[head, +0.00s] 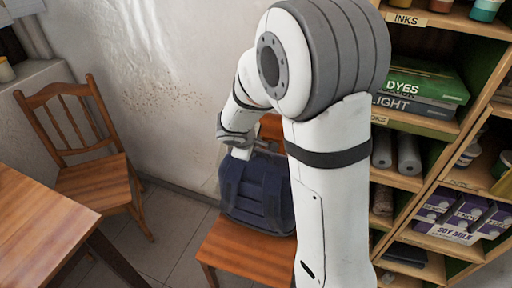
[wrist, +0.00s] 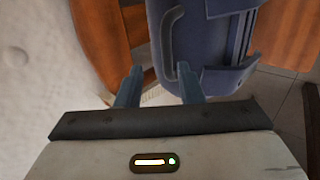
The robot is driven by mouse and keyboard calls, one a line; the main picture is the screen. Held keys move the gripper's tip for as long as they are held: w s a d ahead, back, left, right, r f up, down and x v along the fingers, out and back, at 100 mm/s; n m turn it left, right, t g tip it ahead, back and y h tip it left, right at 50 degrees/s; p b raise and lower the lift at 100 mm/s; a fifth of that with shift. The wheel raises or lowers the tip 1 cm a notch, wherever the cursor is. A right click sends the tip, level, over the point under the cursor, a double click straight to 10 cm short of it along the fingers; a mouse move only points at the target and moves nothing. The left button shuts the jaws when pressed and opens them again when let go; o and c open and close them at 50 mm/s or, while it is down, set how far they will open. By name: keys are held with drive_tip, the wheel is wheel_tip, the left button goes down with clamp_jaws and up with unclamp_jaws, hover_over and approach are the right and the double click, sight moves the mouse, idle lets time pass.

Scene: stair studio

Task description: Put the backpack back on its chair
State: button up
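A dark blue backpack (head: 256,194) stands roughly upright on the seat of an orange-brown wooden chair (head: 245,258) in the head view, just left of my arm. The chair's backrest is mostly hidden behind the backpack and my arm. My gripper (head: 241,153) is at the top of the backpack; its fingertips are hard to make out there. In the wrist view my gripper (wrist: 159,70) has its two fingers apart. The backpack (wrist: 210,45) with its strap or handle lies just beyond them, partly behind the right finger. The chair's wood (wrist: 100,40) shows at left.
A second wooden chair (head: 95,180) stands empty at the left, by a wooden table (head: 35,225). A shelf unit (head: 435,165) with boxes and rolls is close on the right. A pale wall (head: 170,90) is behind. Some tiled floor (head: 170,232) is clear between the chairs.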

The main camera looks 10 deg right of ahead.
drive_tip(key=s+d+r+m+g, duration=0.1)
drive_tip(key=s+d+r+m, duration=0.15)
drive_tip(key=s+r, duration=0.3)
drive_tip(key=s+d+r+m+g, duration=0.1)
drive_tip(key=s+r+m, duration=0.25)
drive_tip(key=s, duration=0.35)
drive_tip(key=s+r+m+y, duration=0.1)
drive_tip(key=s+m+y, duration=0.1)
drive_tip(key=s, duration=0.4)
drive_tip(key=s+a+r+m+g+y, duration=0.1)
drive_tip(key=s+m+y, duration=0.1)
drive_tip(key=s, duration=0.4)
drive_tip(key=shift+s+a+r+m+g, duration=0.3)
drive_tip(key=shift+s+m, duration=0.1)
drive_tip(key=shift+m, duration=0.2)
drive_tip(key=shift+d+p, duration=0.1)
drive_tip(key=shift+p, duration=0.2)
